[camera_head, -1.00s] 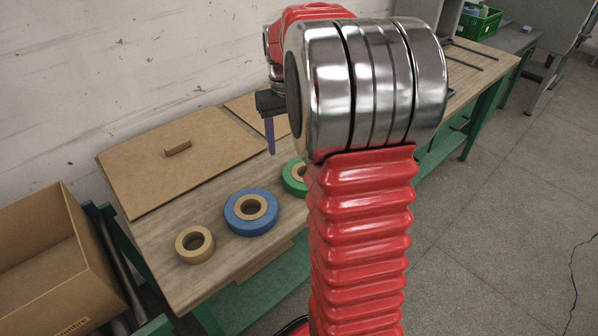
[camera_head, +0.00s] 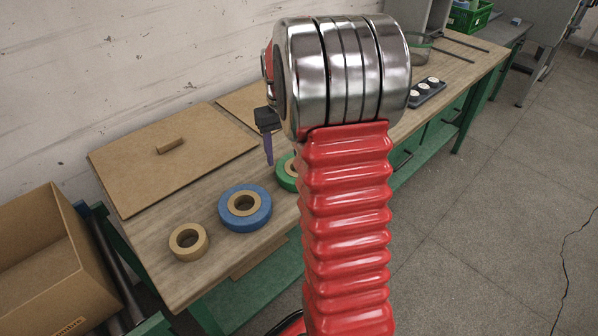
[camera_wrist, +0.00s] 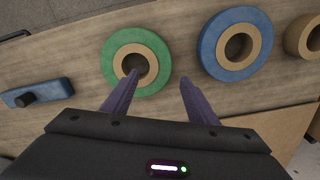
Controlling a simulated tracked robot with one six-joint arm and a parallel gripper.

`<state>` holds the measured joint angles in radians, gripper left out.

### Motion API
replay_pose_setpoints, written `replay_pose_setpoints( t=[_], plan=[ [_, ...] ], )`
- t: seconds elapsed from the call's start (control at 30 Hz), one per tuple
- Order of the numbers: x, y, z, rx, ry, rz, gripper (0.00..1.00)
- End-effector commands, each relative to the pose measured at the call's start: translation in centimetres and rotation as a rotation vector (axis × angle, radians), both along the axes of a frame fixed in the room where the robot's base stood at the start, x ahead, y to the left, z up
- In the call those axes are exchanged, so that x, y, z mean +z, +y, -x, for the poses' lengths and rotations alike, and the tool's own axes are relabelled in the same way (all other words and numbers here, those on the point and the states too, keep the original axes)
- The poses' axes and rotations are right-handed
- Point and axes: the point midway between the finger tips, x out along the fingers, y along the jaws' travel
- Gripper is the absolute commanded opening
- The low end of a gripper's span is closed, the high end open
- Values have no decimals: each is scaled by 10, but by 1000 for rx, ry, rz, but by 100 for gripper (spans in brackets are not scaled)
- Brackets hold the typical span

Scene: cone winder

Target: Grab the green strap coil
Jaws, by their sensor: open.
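The green strap coil (camera_head: 286,172) lies flat on the wooden bench, half hidden behind my red arm in the head view. In the wrist view the green strap coil (camera_wrist: 109,68) shows whole, a green ring around a tan core with a dark hole. My gripper (camera_wrist: 158,84) is open and empty, its two purple fingers apart. In that view the left fingertip overlaps the coil's core and the right one lies past its right side. In the head view one purple finger of my gripper (camera_head: 268,150) points down behind the coil; contact cannot be told.
A blue coil (camera_head: 232,217) and a small tan coil (camera_head: 188,242) lie to the left on the bench (camera_head: 165,280). A brown board with a handle (camera_head: 135,175) lies behind them. A cardboard box (camera_head: 40,270) stands at far left. A blue block with a black knob (camera_wrist: 38,91) is left in the wrist view.

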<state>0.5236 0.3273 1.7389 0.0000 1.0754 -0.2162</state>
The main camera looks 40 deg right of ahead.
Motion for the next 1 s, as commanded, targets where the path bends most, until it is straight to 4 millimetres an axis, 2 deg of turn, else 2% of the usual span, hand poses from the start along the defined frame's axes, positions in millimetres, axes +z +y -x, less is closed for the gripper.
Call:
replay_pose_setpoints(
  t=[0.1,0.2,0.67,1.0],
  plan=[
    [-18,0,0,0,3,-2,53],
    [-26,0,0,0,1,0,53],
    [-33,0,0,0,1,0,53],
    [-74,0,2,2,3,-2,53]
  ],
)
